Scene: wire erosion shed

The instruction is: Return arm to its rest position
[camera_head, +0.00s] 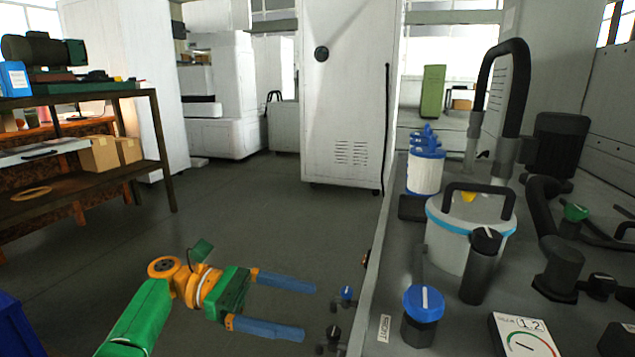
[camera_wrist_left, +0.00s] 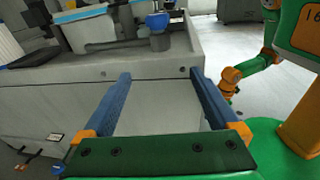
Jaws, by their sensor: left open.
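My left arm comes in from the lower left of the head view, in green and orange. Its gripper (camera_head: 309,312) has two blue fingers spread apart with nothing between them. The fingers point right, towards the left side of the grey bench (camera_head: 385,270), and stop short of it. In the left wrist view my left gripper (camera_wrist_left: 160,73) is also open and empty, with the pale side of the bench ahead of it. Green and orange parts of my own body show at the right of that view. My right gripper is not in view.
On the bench stand a white lidded canister (camera_head: 455,240), a blue-topped knob (camera_head: 423,303), a white filter cartridge (camera_head: 425,172) and a black hose (camera_head: 510,60). Small knobs (camera_head: 345,295) stick out from the bench side. A shelf rack (camera_head: 155,130) stands left. The floor (camera_head: 260,215) between is clear.

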